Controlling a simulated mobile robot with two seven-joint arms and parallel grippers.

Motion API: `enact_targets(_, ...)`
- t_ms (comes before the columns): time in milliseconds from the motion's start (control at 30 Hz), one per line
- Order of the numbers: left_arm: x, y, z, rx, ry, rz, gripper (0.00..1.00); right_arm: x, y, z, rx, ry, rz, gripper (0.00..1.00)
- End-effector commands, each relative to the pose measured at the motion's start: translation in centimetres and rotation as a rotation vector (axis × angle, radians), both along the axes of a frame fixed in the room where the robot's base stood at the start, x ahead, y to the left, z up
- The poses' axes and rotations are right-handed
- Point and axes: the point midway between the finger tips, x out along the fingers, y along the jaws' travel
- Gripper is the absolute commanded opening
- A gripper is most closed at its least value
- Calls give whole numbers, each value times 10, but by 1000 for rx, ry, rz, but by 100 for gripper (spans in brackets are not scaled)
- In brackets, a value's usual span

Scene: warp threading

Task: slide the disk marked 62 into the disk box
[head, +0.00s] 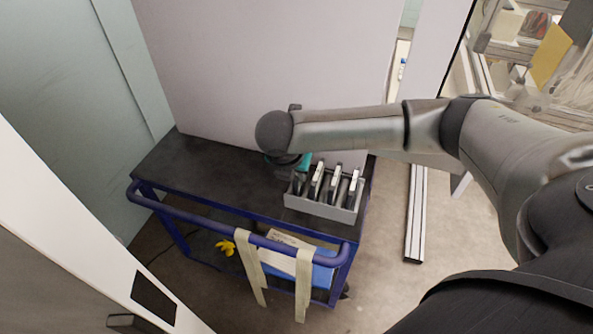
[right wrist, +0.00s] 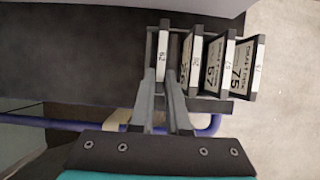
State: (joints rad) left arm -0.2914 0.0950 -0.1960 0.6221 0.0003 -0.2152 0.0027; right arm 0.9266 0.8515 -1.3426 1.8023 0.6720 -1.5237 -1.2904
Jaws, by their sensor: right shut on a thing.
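The grey disk box (head: 318,207) stands at the right end of the dark cart top. Several dark disks with white label edges stand upright in it. My right gripper (right wrist: 163,108) is shut on the disk marked 62 (right wrist: 163,52), with one finger on each side of it. This disk is upright at the leftmost slot of the disk box, beside its left end; how deep it sits cannot be told. In the head view my right wrist hides most of the gripper, which reaches down at the box's left end. My left gripper is not in view.
The cart top (head: 215,175) is bare left of the box. A blue rail (head: 200,217) runs along its front, with straps hanging from it. A pale panel (head: 270,60) stands behind. Other disks, one marked 57 (right wrist: 213,68), stand close on the right.

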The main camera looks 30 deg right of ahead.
Motion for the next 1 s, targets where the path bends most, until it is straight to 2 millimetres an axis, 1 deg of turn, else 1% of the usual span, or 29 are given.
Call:
enact_targets(200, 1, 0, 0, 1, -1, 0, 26, -1, 0, -1, 1, 4, 1, 0)
enact_targets(233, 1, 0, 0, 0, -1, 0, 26, -1, 0, -1, 1, 4, 1, 16)
enact_targets(500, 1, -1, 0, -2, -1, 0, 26, -1, 0, -1, 1, 2, 0, 46)
enact_targets(533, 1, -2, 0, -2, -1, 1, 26, -1, 0, -1, 1, 2, 0, 49)
enact_targets(833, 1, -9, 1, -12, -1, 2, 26, -1, 1, 2, 1, 2, 1, 49)
enact_targets(933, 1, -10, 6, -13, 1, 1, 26, -4, 5, 12, 1, 2, 1, 49)
enact_targets(1000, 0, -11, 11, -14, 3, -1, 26, -7, 9, 24, 3, 0, 3, 49)
